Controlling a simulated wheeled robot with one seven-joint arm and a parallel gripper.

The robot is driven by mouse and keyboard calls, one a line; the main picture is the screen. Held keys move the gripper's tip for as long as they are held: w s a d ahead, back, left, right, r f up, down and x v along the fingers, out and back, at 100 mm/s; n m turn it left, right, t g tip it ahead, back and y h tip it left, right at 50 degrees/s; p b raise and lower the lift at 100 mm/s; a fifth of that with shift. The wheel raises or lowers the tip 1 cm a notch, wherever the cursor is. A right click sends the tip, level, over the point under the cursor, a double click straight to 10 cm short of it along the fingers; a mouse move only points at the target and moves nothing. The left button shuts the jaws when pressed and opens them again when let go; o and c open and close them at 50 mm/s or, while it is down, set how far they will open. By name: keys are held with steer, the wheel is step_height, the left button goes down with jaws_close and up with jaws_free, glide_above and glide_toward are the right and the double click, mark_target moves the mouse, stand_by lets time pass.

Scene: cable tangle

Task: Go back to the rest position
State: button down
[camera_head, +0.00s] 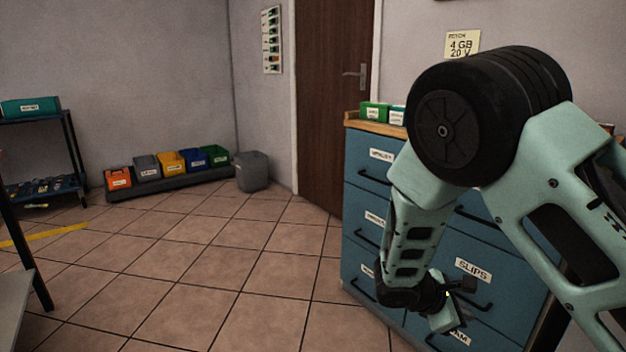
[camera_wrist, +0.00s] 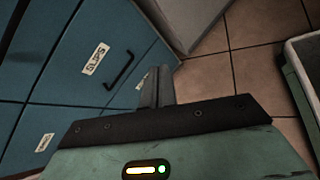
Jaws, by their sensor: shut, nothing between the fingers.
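My arm reaches in from the right of the head view and bends down in front of the blue drawer cabinet (camera_head: 365,200). My gripper (camera_head: 466,285) hangs low beside the drawer labelled SLIPS, partly hidden by its own wrist. In the wrist view my gripper (camera_wrist: 155,85) shows its fingers together, with nothing between them. The cabinet front (camera_wrist: 60,60) with the SLIPS label and a dark handle is to the left of the fingers. I cannot tell whether the fingers touch the cabinet.
A brown door (camera_head: 328,110) stands behind the cabinet. Coloured bins (camera_head: 172,163) and a grey bin (camera_head: 252,171) line the back wall. A shelf rack (camera_head: 75,150) is at left. The tiled floor (camera_head: 230,270) between is clear. A pale-rimmed container (camera_wrist: 303,70) is at right in the wrist view.

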steer(key=s+a+r+m+g+y, duration=0.1)
steer(key=s+a+r+m+y, duration=0.35)
steer(key=s, duration=0.45)
steer(key=s+a+r+m+y+p, duration=0.1)
steer(key=s+a+r+y, duration=0.2)
steer(key=s+a+r, duration=0.35)
steer(key=s+a+r+m+g+y, duration=0.1)
steer(key=s+a+r+m+y, duration=0.4)
steer(key=s, duration=0.6)
step_height(320, 180, up, 28)
steer(key=n+h+p, duration=0.1)
steer(key=n+p, duration=0.1)
steer(key=p, duration=2.8)
steer(key=shift+a, duration=0.45)
steer(key=shift+s, duration=0.1)
